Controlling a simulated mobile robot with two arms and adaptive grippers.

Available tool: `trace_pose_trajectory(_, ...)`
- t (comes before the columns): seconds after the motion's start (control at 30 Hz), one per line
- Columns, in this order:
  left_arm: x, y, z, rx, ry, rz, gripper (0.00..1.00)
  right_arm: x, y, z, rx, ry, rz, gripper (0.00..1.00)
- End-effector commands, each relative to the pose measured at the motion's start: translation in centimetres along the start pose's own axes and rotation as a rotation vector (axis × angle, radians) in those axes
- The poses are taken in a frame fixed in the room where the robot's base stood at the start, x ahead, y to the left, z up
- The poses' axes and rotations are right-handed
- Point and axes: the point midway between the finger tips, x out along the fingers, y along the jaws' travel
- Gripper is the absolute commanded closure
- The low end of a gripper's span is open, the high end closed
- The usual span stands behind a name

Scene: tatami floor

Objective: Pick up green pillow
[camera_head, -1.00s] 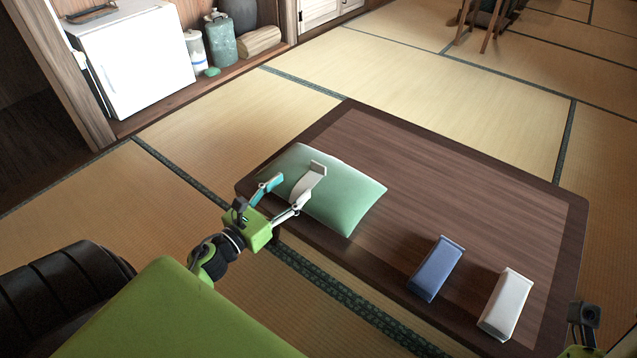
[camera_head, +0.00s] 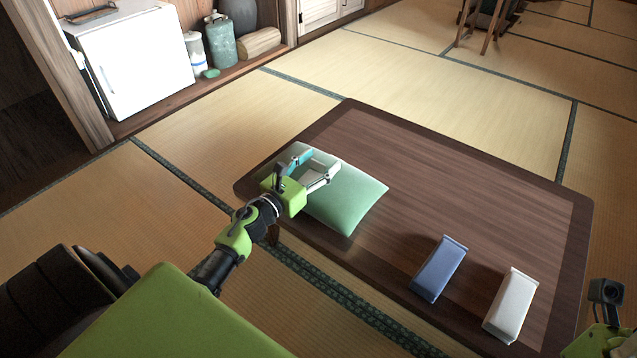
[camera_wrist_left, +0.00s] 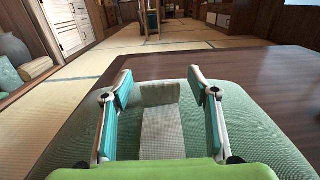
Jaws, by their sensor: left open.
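The green pillow (camera_head: 352,207) lies flat on the left part of the low dark wooden table (camera_head: 430,165). My left gripper (camera_head: 315,166) is open above the pillow's left part, its fingers spread and pointing away from me. In the left wrist view, the pillow (camera_wrist_left: 260,135) fills the area below and beyond the open fingers (camera_wrist_left: 160,88). A pale grey block-like piece (camera_wrist_left: 161,125) shows between the fingers over the pillow. I cannot tell whether the fingers touch the pillow. Part of my right arm (camera_head: 606,305) shows at the lower right edge; its fingers are not visible.
A blue box (camera_head: 438,270) and a white box (camera_head: 510,306) lie near the table's front right. The table's middle and back are clear. A white fridge (camera_head: 135,65) and several jars stand in an alcove at the upper left. Tatami surrounds the table.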

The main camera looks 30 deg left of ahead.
Motion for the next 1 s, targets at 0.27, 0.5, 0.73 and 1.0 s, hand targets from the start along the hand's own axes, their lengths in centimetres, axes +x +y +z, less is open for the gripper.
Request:
trace_pose_trajectory(0.27,0.0,0.0,0.0,-0.001,0.000,0.000,0.77,0.0,0.0,0.0,0.000,0.000,0.000,0.60)
trace_pose_trajectory(0.5,0.0,0.0,0.3,0.000,-0.004,0.000,1.00,0.0,0.0,0.0,0.000,0.000,0.000,0.60)
trace_pose_trajectory(0.73,0.0,0.0,0.4,-0.001,-0.004,0.000,1.00,0.1,0.0,-0.1,0.001,0.001,0.000,0.60)
trace_pose_trajectory(1.0,0.0,0.1,2.3,0.001,-0.005,0.000,1.00,-0.3,0.1,-0.1,0.005,-0.040,0.014,0.60)
